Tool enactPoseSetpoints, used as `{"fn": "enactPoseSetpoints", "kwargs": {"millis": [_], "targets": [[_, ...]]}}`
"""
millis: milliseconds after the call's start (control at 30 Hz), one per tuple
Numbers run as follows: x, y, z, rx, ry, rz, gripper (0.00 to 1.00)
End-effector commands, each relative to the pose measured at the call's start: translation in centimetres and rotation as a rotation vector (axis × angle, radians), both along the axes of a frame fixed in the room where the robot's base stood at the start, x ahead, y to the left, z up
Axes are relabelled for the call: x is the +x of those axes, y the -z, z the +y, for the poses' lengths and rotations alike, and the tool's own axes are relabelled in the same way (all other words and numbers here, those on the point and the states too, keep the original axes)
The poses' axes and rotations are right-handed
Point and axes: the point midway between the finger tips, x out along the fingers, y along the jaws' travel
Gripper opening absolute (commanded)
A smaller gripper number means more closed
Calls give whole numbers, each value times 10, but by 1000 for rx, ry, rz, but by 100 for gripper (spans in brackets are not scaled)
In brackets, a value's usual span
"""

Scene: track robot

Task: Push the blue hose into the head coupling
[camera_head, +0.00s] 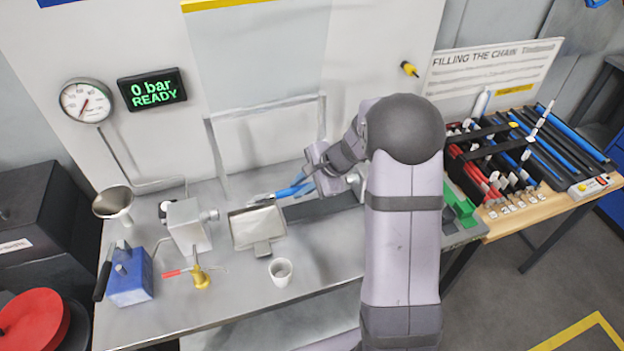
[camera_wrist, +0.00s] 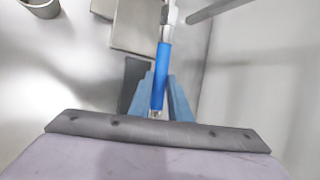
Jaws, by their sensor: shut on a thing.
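The blue hose (camera_wrist: 163,70) is a short, straight blue tube with a pale metal fitting (camera_wrist: 169,18) at its far end in the wrist view. My gripper (camera_wrist: 164,88) is shut on the hose, with one blue finger on each side of it. In the head view my gripper (camera_head: 297,188) holds the hose low over the bench, behind the metal box. A grey block (camera_head: 187,226) with a round fitting on its right side stands to the left; it looks like the head coupling. The hose end appears apart from it, but the box area partly hides this.
The open metal box (camera_head: 257,228) stands in front of the hose. A white cup (camera_head: 281,271), a brass valve (camera_head: 201,279), a blue unit (camera_head: 130,277) and a funnel (camera_head: 114,202) are on the bench. A hose rack (camera_head: 520,150) is at the right. The display reads 0 bar READY.

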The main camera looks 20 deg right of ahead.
Motion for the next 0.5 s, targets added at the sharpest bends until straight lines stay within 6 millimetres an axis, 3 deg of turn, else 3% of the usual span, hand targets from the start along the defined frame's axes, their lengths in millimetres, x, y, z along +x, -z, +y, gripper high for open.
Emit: {"fn": "enactPoseSetpoints", "kwargs": {"millis": [500], "targets": [[-5,7,6,-2,35,6,0]]}}
